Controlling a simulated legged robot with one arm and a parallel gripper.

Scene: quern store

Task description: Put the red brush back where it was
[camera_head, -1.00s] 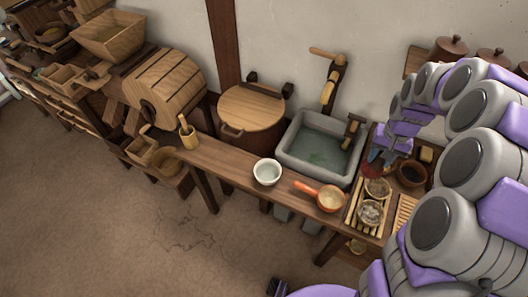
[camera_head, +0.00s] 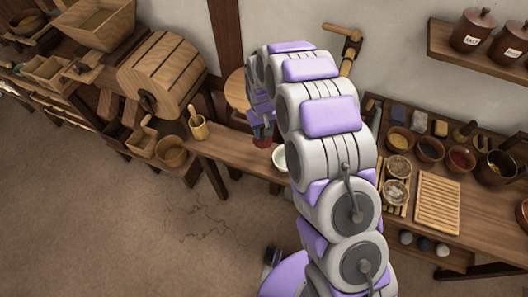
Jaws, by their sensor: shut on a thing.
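My gripper (camera_head: 262,129) is at the end of my arm, over the middle of the wooden bench. It is shut on a small red thing, which looks like the red brush (camera_head: 262,143); only a little of it shows below the jaws. The brush hangs just left of and above the white bowl (camera_head: 279,158), which my arm partly covers. I cannot tell the exact height of the brush above the bench.
A mortar with pestle (camera_head: 198,128) stands left of the gripper. Small bowls, a slatted rack (camera_head: 437,203) and a jar shelf (camera_head: 440,43) are at right. Floor in front is open.

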